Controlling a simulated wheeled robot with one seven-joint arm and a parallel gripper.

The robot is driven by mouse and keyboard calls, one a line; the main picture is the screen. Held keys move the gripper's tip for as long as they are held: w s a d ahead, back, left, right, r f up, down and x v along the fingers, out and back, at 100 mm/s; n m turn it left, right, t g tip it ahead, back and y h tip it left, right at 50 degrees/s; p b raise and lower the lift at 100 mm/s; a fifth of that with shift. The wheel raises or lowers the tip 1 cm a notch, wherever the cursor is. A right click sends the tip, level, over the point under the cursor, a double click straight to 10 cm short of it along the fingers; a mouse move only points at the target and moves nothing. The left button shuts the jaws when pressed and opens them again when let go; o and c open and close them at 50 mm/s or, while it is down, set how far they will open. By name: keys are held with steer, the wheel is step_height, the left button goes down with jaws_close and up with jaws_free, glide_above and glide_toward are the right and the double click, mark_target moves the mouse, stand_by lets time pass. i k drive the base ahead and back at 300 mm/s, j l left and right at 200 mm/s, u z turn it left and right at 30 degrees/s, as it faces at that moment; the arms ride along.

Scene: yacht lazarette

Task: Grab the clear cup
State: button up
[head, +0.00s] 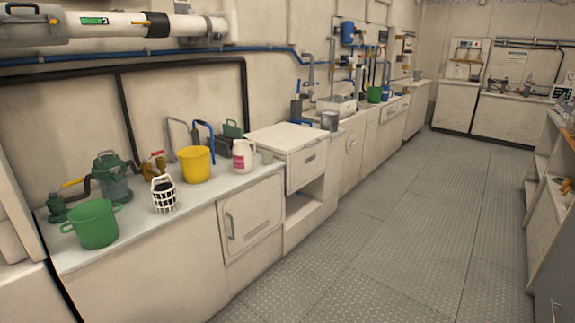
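A small, pale, see-through cup (267,157) stands upright on the left counter (140,225), near the counter's right end. It looks like the clear cup, though it is small and faint in this view. A white jug (242,155) with a red label stands just to its left. The white raised cabinet (290,138) is close on its right. My gripper is not in view.
The counter also holds a green pot (95,224), a white basket (164,195), a yellow bucket (195,164) and a green pump (113,178). A grey bucket (330,120) stands farther along. The metal floor (400,235) is clear. Shelves (550,190) line the right.

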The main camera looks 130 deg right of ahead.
mark_target(268, 158)
steer(key=z, duration=4.6)
steer(key=i+l+u, duration=0.15)
steer(key=i+l, duration=0.8)
steer(key=i, duration=0.05)
